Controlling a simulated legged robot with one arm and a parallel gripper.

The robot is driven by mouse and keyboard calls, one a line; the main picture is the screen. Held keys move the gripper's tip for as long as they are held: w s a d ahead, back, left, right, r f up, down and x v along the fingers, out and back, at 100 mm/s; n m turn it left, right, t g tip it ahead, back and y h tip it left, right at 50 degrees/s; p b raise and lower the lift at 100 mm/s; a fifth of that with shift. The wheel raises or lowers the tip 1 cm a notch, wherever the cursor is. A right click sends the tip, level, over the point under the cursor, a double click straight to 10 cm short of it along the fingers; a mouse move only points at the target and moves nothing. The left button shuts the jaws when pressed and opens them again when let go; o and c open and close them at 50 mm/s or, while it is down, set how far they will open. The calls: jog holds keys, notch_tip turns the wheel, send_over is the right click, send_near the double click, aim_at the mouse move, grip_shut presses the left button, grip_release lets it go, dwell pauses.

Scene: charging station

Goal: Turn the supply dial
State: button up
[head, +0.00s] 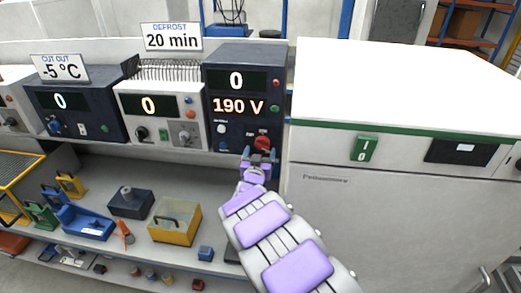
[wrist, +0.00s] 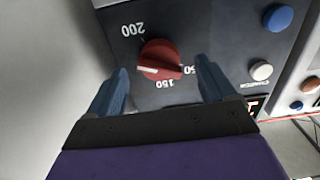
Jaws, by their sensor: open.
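The red dial (head: 262,142) is at the lower right of the dark blue supply unit (head: 238,84), whose displays read 0 and 190 V. In the wrist view the red dial (wrist: 161,58) fills the space ahead of my gripper, with the marks 200 and 150 beside it. Its white pointer line points left in that view. My gripper (head: 259,160) is open in front of the dial. In the wrist view my gripper's (wrist: 163,72) two blue fingers stand on either side of the dial. Whether they touch it cannot be told.
Left of the supply unit stand a white unit (head: 163,105) under a "DEFROST 20 min" sign and another dark unit (head: 78,110) under a "-5 °C" sign. A white cabinet (head: 370,215) with a green switch (head: 364,149) stands right. Below, a shelf holds a yellow box (head: 175,220).

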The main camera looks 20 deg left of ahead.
jog(key=shift+x, duration=1.45)
jog(key=c, duration=1)
jog(key=shift+f+m, duration=0.1)
jog(key=shift+m, duration=0.2)
jog(key=o, duration=1)
jog(key=v, duration=1.7)
jog(key=shift+s, duration=0.2)
